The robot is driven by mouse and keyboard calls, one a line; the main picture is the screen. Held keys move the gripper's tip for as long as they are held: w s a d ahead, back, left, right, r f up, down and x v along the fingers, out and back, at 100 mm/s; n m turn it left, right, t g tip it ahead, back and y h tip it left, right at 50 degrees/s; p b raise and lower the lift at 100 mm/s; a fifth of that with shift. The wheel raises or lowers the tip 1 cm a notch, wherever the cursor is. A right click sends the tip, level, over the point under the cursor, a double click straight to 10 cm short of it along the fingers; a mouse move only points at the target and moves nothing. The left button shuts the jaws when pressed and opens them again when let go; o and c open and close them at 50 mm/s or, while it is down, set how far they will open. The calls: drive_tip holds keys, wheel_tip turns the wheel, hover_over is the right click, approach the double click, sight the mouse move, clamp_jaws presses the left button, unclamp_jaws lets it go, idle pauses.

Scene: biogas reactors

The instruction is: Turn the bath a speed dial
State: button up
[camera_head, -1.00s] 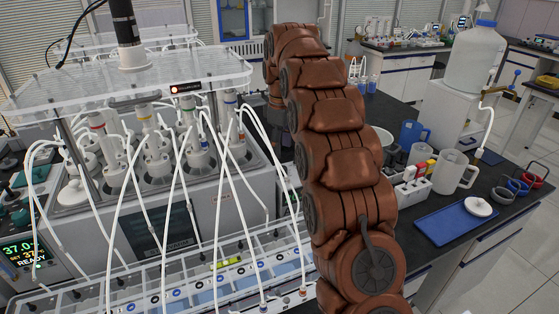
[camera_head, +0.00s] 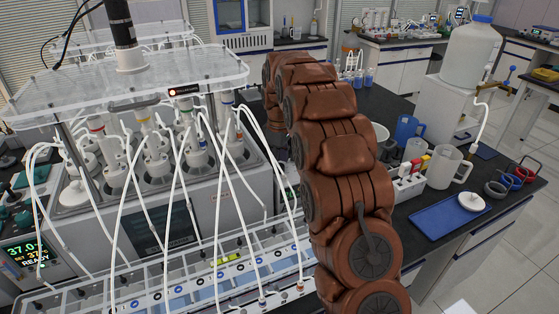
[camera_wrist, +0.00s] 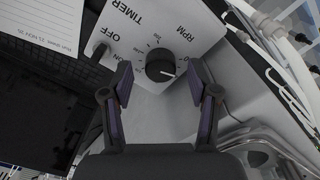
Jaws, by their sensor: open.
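The speed dial (camera_wrist: 160,65) is a round black knob with a white pointer line, on a pale panel (camera_wrist: 128,30) marked RPM, TIMER, ON and OFF in the wrist view. The pointer faces right and slightly down in the picture. My gripper (camera_wrist: 160,82) is open, with one finger on each side of the picture below the dial. The fingers look apart from the dial, and nothing is between them. In the head view my gripper is hidden and the dial cannot be made out. The reactor bath (camera_head: 215,205) with several white-capped vessels stands left of my arm.
A clear rack (camera_head: 190,287) with tubes runs along the front of the bath. White hoses (camera_head: 228,165) hang close to my arm. A blue tray (camera_head: 449,215) and a jug (camera_head: 446,168) stand on the right bench. A dark screen (camera_wrist: 30,115) lies at left in the wrist view.

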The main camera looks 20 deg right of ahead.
drive_tip(key=shift+f, duration=0.4)
clamp_jaws()
idle(0.4)
